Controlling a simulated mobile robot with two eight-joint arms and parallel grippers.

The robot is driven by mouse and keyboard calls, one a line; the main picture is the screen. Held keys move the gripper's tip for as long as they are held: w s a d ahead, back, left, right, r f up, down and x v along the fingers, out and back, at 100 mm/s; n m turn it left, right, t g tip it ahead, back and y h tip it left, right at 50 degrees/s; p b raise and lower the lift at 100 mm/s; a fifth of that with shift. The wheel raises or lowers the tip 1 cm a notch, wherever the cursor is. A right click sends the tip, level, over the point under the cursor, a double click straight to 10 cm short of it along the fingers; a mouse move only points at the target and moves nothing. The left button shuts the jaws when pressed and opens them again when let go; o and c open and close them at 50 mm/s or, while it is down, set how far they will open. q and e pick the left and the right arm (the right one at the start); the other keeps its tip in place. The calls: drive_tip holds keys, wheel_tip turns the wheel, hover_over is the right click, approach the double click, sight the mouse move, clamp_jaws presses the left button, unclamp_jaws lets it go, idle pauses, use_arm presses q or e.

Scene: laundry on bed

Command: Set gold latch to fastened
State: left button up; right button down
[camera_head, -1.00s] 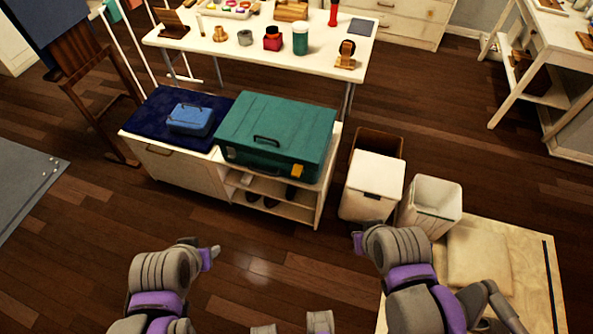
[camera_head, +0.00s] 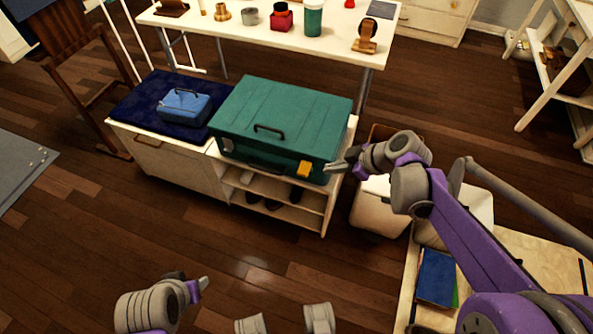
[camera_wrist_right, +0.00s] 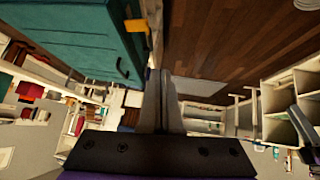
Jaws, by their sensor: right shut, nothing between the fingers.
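The gold latch (camera_head: 303,169) is on the front face of the green case (camera_head: 285,112), near its right end. The closed case lies on a low white cabinet. My right gripper (camera_head: 328,168) is shut and empty, just right of the latch and apart from it. In the right wrist view, the shut fingers (camera_wrist_right: 163,78) point ahead, and the latch (camera_wrist_right: 136,25) shows at the top, left of them. Whether the latch is fastened is too small to tell. My left gripper (camera_head: 205,283) is low at the left, far from the case; its jaws are not clear.
A small blue case (camera_head: 184,106) lies on a dark blue cushion (camera_head: 140,108) left of the green case. The white cabinet (camera_head: 168,165) has open shelves below. White bins (camera_head: 376,212) stand right of it, partly behind my right arm. A white table (camera_head: 345,48) with several items stands behind.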

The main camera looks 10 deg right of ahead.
use_arm(q)
drive_tip(key=shift+b+x, duration=0.5)
drive_tip(key=shift+x, duration=0.5)
use_arm(e)
drive_tip(key=w, duration=0.1)
drive_tip(key=w+f+n, duration=0.1)
drive_tip(key=w+f, duration=0.1)
drive_tip(key=shift+w+d+n+y, duration=0.2)
drive_tip(key=shift+d+n+y, duration=0.1)
drive_tip(key=shift+d, duration=0.1)
use_arm(q)
drive_tip(key=shift+s+a+f, duration=0.1)
drive_tip(key=shift+s+a, duration=0.05)
drive_tip(key=shift+s, duration=0.05)
use_arm(e)
drive_tip(key=b, duration=0.3)
hover_over(298, 172)
drive_tip(key=s+d, duration=0.2)
drive_tip(key=s, duration=0.1)
wheel_tip(298, 172, down, 7)
drive_tip(key=f, duration=0.2)
drive_tip(key=w+f+b, duration=0.1)
drive_tip(key=shift+d+f+b, duration=0.2)
drive_tip(key=shift+f+b, duration=0.1)
drive_tip(key=shift+f, duration=0.1)
use_arm(q)
drive_tip(key=f, duration=0.5)
drive_tip(key=shift+w+f, duration=0.25)
drive_tip(key=shift+w, duration=0.1)
